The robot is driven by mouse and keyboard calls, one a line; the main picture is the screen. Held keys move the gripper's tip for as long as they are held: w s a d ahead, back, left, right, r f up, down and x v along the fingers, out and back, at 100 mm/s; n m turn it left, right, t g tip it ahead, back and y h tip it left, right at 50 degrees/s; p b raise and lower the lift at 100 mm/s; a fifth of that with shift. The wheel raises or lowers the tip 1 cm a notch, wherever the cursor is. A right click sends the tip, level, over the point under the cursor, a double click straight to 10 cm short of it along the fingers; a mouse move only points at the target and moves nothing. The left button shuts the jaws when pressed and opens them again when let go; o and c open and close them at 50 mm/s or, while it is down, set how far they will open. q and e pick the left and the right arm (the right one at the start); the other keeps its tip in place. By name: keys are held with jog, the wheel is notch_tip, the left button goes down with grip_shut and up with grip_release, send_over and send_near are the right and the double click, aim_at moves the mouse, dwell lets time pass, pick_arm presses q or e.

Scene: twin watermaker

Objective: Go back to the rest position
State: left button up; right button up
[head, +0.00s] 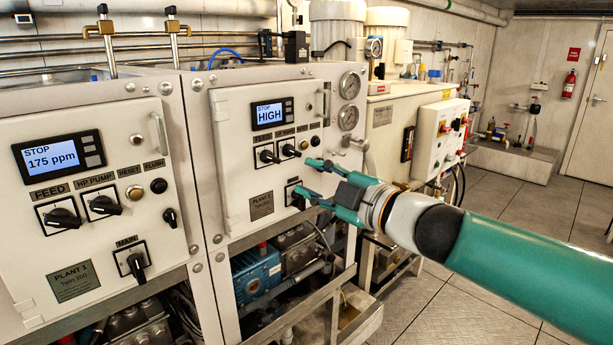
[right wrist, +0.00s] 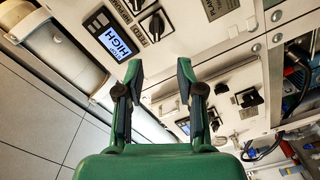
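My right gripper (head: 308,177) reaches in from the right in the head view. Its two fingers are apart with nothing between them. The fingertips are in front of the right-hand control panel (head: 235,165), close to its lower right dark knob (head: 297,197); whether they touch it cannot be told. In the right wrist view, the gripper (right wrist: 160,76) is also open and empty, with panel surfaces beyond it. My left gripper is in neither view.
The right panel's display (head: 269,114) reads STOP HIGH; the left panel's display (head: 52,157) reads STOP 175 ppm. Black knobs (head: 62,217) stick out from the panels. A white control box (head: 436,138) stands behind my right arm. Open tiled floor (head: 500,265) lies on the right.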

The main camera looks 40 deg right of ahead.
dwell(0.4)
jog(key=w+a+f+m+g+y, duration=0.1)
jog(key=w+a+f+g, duration=0.25)
jog(key=f, duration=0.75)
jog(key=w+a+f+m+g+y+p, duration=0.15)
jog(key=a+f, duration=0.35)
jog(key=f, duration=0.6)
jog(key=w+a+f+m+g+y, duration=0.1)
jog(key=w+a+f+g, duration=0.3)
jog(key=f, duration=0.7)
jog(key=s+a+f+m+g, duration=0.2)
jog(key=s+a+f, duration=0.2)
jog(key=f, duration=0.4)
jog(key=s+a+f+m+g, duration=0.1)
jog(key=s+a+f+m, duration=0.1)
jog(key=s+a+f, duration=0.45)
jog(key=s+f+m+g+h, duration=0.1)
jog(key=s+f+m+g, duration=0.4)
jog(key=s+f, duration=0.8)
jog(key=s+m, duration=0.2)
jog(key=shift+s+m, duration=0.15)
jog(key=shift+m, duration=0.2)
jog(key=shift+o, duration=0.4)
